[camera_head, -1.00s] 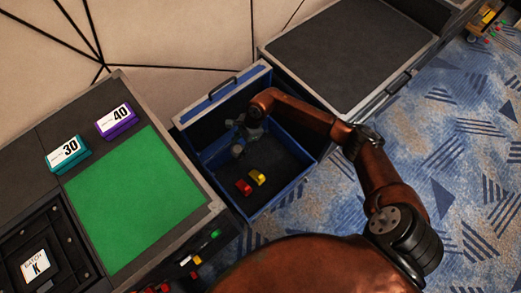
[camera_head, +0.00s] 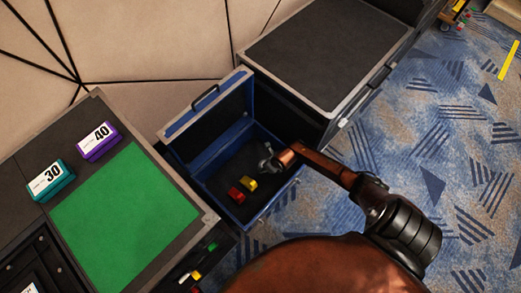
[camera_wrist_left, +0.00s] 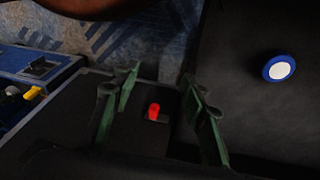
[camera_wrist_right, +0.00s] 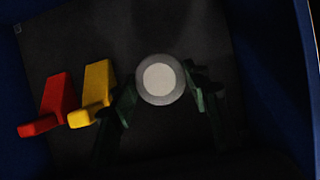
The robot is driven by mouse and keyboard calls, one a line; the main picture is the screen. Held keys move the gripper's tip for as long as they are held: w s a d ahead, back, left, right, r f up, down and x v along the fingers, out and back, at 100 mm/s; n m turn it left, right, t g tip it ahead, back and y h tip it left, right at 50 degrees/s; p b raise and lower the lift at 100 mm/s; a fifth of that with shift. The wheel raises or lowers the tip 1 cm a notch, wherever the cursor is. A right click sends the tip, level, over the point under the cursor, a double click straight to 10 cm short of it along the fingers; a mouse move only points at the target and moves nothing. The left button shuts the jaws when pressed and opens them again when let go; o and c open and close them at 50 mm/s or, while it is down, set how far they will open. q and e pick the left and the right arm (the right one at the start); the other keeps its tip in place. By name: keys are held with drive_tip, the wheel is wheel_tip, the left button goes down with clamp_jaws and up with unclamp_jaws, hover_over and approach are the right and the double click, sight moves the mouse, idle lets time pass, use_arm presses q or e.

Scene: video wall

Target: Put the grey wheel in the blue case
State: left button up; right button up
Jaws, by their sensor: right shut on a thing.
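The blue case (camera_head: 274,203) stands open between two dark-topped units, its lid (camera_head: 208,103) tipped back toward the wall. My right gripper (camera_head: 266,166) reaches down inside it at the right side. In the right wrist view my right gripper (camera_wrist_right: 163,93) is shut on the grey wheel (camera_wrist_right: 160,80), which has a pale centre. The wheel is over the dark case floor; whether it touches the floor I cannot tell. My left gripper shows only in the left wrist view (camera_wrist_left: 160,80), its fingers apart with nothing held between them.
A red block (camera_wrist_right: 55,103) and a yellow block (camera_wrist_right: 93,94) lie in the case left of the wheel. A green mat (camera_head: 125,212), teal 30 block (camera_head: 50,181) and purple 40 block (camera_head: 99,142) are at left. The left wrist view shows a blue wheel (camera_wrist_left: 279,69) and red piece (camera_wrist_left: 154,111).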

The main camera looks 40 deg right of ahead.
wheel_tip(320, 180, down, 2)
drive_tip(key=shift+f+b, duration=0.1)
drive_tip(key=shift+b, duration=0.3)
wheel_tip(320, 180, down, 4)
drive_tip(key=shift+r+b, duration=0.2)
drive_tip(key=shift+b, duration=0.95)
drive_tip(key=shift+f, duration=0.2)
use_arm(q)
drive_tip(key=w+d+f+t+h, duration=0.1)
drive_tip(key=w+d+f+t, duration=0.2)
drive_tip(key=w+f, duration=0.2)
drive_tip(key=shift+d+f, duration=0.4)
drive_tip(key=shift+f, duration=0.05)
use_arm(e)
drive_tip(key=shift+w+r, duration=0.1)
use_arm(q)
drive_tip(key=shift+w, duration=0.1)
drive_tip(key=shift+f, duration=0.1)
use_arm(e)
drive_tip(key=o, duration=1.2)
drive_tip(key=shift+f, duration=0.2)
drive_tip(key=shift+o, duration=0.2)
